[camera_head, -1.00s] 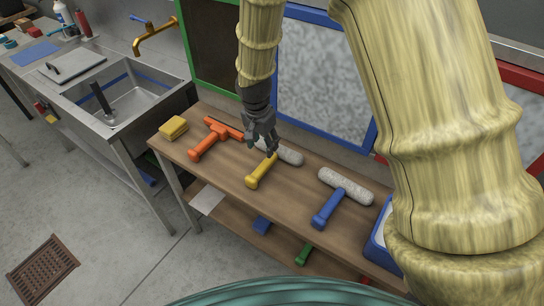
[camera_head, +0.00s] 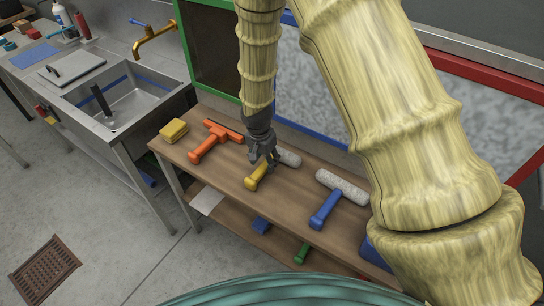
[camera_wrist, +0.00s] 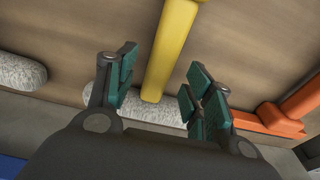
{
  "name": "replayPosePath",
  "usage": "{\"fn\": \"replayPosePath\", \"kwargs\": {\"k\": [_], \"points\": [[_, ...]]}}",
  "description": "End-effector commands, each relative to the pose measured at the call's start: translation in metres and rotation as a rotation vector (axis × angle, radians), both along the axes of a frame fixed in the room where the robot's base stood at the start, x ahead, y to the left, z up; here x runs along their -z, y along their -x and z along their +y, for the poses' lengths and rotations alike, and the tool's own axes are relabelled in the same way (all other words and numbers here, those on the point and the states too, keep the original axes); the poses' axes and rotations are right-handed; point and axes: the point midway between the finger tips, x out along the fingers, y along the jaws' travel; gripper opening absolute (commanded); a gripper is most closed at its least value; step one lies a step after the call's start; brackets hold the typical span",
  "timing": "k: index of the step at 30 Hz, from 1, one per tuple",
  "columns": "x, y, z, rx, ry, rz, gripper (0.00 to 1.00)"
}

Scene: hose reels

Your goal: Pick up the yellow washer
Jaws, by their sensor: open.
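The yellow washer lies on the wooden table; its yellow handle (camera_head: 256,176) points toward the table's front edge and its fluffy grey-white head (camera_head: 289,158) is partly hidden behind my gripper. My gripper (camera_head: 263,162) is just over the washer, where the handle meets the head. In the wrist view, the yellow handle (camera_wrist: 170,50) runs up from between the open fingers of my gripper (camera_wrist: 160,92). The fluffy head (camera_wrist: 150,108) lies partly behind the fingers. I cannot tell whether the fingers touch the washer.
An orange squeegee (camera_head: 207,147) lies to the left and a blue-handled washer (camera_head: 325,209) to the right. A yellow sponge (camera_head: 174,130) sits at the table's left end. Framed panels stand behind the table. A sink (camera_head: 130,100) is at left.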

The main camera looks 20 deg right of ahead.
Motion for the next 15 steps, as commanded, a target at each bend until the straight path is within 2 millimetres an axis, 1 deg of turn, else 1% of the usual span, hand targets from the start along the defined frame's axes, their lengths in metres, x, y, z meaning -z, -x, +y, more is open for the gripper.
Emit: {"fn": "replayPosePath", "kwargs": {"k": [7,15], "points": [[0.020,-0.001,-0.003,-0.001,0.001,0.001,0.52],[0.028,-0.002,-0.003,0.000,0.000,-0.001,0.52]]}}
